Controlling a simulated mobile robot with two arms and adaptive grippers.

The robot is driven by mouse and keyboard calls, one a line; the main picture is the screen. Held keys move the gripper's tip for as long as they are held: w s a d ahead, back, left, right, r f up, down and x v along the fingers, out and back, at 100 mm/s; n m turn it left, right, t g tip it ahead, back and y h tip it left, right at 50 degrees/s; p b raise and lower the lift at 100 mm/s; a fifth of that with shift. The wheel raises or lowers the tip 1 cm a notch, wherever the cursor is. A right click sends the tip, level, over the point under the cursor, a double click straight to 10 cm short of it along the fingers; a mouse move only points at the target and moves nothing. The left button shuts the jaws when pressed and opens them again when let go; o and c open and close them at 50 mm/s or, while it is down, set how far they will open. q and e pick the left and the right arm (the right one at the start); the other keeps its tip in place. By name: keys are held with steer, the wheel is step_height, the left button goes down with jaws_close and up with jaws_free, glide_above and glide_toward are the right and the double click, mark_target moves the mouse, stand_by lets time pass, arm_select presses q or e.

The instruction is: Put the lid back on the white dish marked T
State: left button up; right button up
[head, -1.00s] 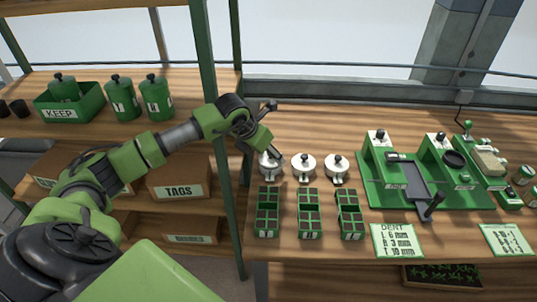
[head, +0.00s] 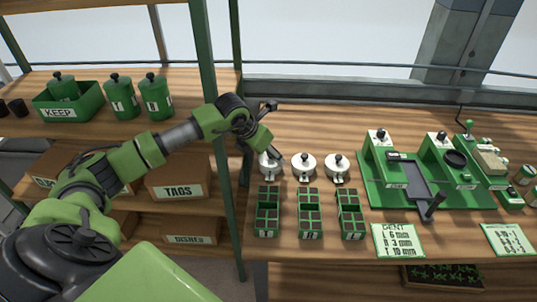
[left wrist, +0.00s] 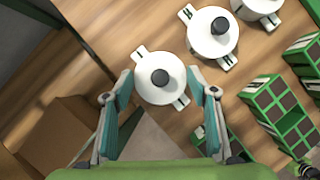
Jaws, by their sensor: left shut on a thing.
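Three round white dishes with side handles stand in a row, each showing a dark-knobbed lid. The leftmost dish (head: 263,174) is partly hidden by my left gripper (head: 268,150). In the left wrist view, my left gripper (left wrist: 166,80) has a finger on either side of this dish's white lid (left wrist: 148,88) and is shut on the lid. The lid lies over the dish, whose handles (left wrist: 181,102) show; I cannot tell whether they touch. The middle dish (head: 304,172) and right dish (head: 337,173) stand apart from the gripper. No T mark is readable. My right gripper is not in view.
Green seed trays (head: 310,228) stand in front of the dishes. A green seeder machine (head: 415,195) is to the right, with a white card (head: 398,241) before it. A green shelf post (head: 225,150) is close left of the gripper. Bare wood lies behind the dishes.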

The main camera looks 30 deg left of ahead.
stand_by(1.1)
arm_select(q)
steer(key=o, duration=1.5)
steer(key=shift+c, duration=0.2)
steer(key=shift+r+p, duration=1.6)
steer(key=shift+r, duration=1.95)
jaws_close()
